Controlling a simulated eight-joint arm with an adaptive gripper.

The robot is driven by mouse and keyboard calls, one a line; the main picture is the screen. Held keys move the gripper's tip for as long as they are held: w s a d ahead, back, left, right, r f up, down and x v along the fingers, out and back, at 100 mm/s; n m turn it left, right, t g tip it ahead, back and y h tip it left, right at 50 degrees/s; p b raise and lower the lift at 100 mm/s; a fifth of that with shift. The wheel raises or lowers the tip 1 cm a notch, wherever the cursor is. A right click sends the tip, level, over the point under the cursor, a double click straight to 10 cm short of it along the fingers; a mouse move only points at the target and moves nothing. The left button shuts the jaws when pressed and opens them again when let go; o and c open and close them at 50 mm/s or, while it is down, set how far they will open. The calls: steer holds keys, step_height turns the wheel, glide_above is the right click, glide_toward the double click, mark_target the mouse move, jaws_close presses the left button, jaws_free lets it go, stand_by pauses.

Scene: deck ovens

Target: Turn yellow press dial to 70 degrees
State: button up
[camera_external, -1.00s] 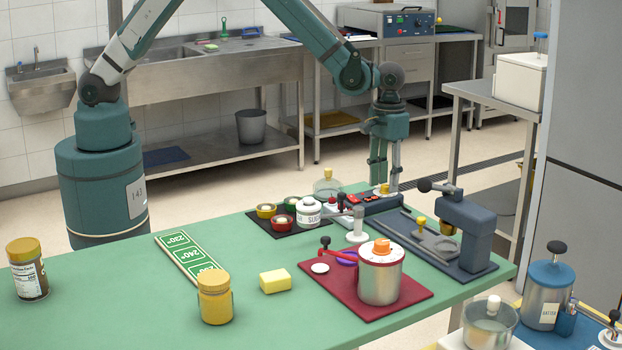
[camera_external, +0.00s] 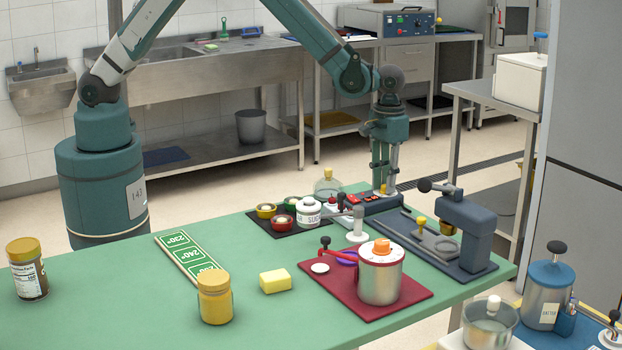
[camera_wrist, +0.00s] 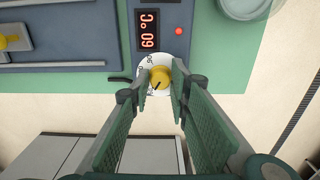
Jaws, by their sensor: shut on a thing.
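The yellow dial (camera_wrist: 161,78) sits on a white ring with markings (camera_wrist: 146,76) at the edge of the press panel. In the wrist view my gripper (camera_wrist: 161,84) has its two fingers on either side of the dial, shut on it. A dark pointer line shows on the dial's face. The red display (camera_wrist: 148,30) beside it reads 60 °C.
The press (camera_external: 468,230) with a black-knobbed lever stands right of my gripper. A white sugar jar (camera_external: 308,211) and small bowls stand to the left. A steel pot with an orange knob (camera_external: 381,275) stands in front on a red mat. The green table's left part has free room.

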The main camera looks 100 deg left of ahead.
steer(key=shift+f+m, duration=0.1)
steer(key=shift+m, duration=0.2)
steer(key=m+b, duration=0.2)
steer(key=shift+m, duration=0.3)
steer(key=shift+m+b, duration=0.85)
steer(key=shift+m, duration=1.35)
steer(key=o, duration=0.9)
steer(key=shift+r, duration=0.2)
steer(key=shift+r, duration=5.9)
